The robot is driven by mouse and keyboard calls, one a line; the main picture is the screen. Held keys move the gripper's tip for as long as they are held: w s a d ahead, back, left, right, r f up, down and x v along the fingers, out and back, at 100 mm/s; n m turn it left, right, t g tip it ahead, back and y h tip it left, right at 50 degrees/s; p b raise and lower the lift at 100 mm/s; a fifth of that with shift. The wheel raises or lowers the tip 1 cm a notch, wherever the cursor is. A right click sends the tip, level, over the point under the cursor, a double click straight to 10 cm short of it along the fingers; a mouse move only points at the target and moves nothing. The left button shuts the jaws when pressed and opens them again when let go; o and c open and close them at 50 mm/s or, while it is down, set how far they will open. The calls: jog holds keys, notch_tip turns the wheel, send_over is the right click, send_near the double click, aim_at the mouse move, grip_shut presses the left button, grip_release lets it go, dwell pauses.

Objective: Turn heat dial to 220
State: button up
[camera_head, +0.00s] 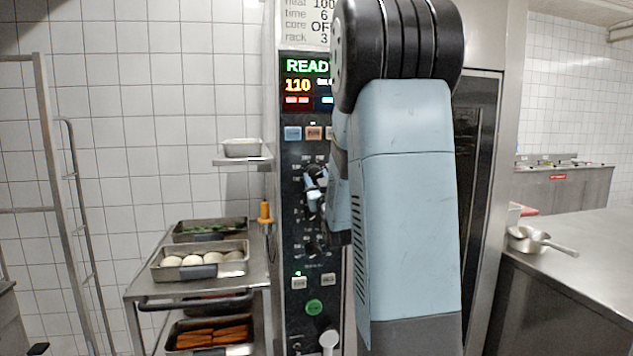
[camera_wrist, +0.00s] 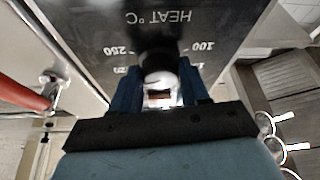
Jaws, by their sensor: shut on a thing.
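The heat dial (camera_wrist: 160,62) sits on a dark panel under an upside-down "HEAT °C" label in the wrist view. The marks 250 and 100 show to either side of it. My gripper (camera_wrist: 160,78) is shut on the dial, with one blue finger on each side of it. The dial's pointer is hidden, so its setting cannot be read from it. In the head view my gripper (camera_head: 314,190) is at the upper dial of the oven's control panel (camera_head: 292,220), and my arm covers much of it. The panel display (camera_head: 298,86) reads "READY" and 110.
Another dial (camera_head: 312,247) is lower on the panel, above a green button (camera_head: 314,307). A steel cart (camera_head: 140,291) with food trays stands left, below a small shelf (camera_head: 232,161).

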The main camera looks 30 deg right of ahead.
jog(key=o, duration=1.1)
jog(key=shift+c, duration=0.2)
jog(key=shift+f, duration=0.1)
